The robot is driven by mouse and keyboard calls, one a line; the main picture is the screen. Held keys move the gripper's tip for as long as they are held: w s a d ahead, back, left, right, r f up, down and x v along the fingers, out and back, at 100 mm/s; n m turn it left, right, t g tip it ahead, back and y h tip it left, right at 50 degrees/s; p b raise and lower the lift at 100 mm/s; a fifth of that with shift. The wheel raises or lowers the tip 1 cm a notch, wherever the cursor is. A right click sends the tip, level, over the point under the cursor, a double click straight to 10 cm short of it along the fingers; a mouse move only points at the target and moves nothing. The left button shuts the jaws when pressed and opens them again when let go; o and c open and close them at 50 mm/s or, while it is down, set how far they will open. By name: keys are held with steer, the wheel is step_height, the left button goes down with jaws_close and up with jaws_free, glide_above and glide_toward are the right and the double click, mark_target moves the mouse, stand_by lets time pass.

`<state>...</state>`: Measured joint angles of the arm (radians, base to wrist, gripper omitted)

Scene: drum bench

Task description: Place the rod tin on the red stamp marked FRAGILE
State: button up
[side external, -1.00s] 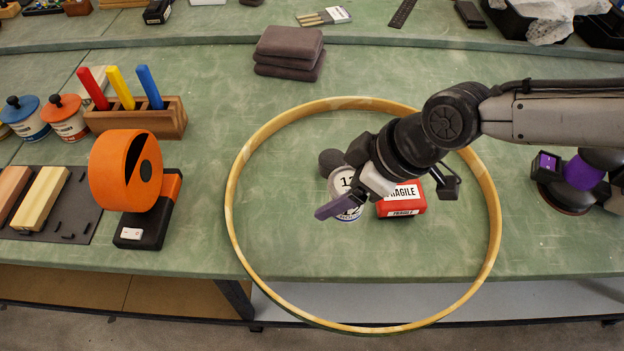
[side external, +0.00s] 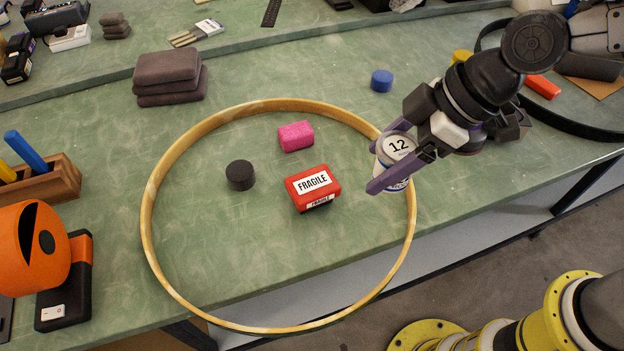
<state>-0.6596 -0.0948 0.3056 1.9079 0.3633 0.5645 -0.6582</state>
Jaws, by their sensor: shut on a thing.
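The red stamp marked FRAGILE (side external: 313,188) is a red block with white labels, lying on the bench inside the wooden hoop. The rod tin (side external: 398,147) is a small pale tin with a 12 on its lid and a dark blue band lower down. My gripper (side external: 380,166) has its purple fingers shut on the tin's sides. It holds the tin roughly upright, to the right of the red stamp and apart from it, in front of the hoop's right rim in this view. The tin appears raised off the bench; its exact height is unclear.
The wooden hoop (side external: 157,185) surrounds the red stamp, a pink block (side external: 296,136) and a black cylinder (side external: 240,175). A folded grey cloth (side external: 168,75) lies behind it. An orange drum-shaped device (side external: 32,250) stands at left. Bare bench shows left of the red stamp.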

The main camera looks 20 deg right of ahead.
steer(key=shift+w+d+r, duration=0.2)
steer(key=shift+d+r, duration=0.4)
steer(key=shift+d, duration=0.05)
steer(key=shift+w+r, duration=0.15)
steer(key=shift+w, duration=0.1)
steer(key=w+a+f, duration=0.4)
steer(key=w+a, duration=0.1)
steer(key=w, duration=0.1)
glide_toward(292, 179)
steer(key=shift+w+a, duration=0.2)
steer(key=shift+a, duration=0.55)
steer(key=shift+x, duration=0.8)
steer(key=shift+w+f, duration=0.1)
steer(key=shift+f, duration=0.65)
steer(key=shift+w+f, duration=0.15)
steer(key=shift+f, duration=0.6)
steer(key=shift+f, duration=0.1)
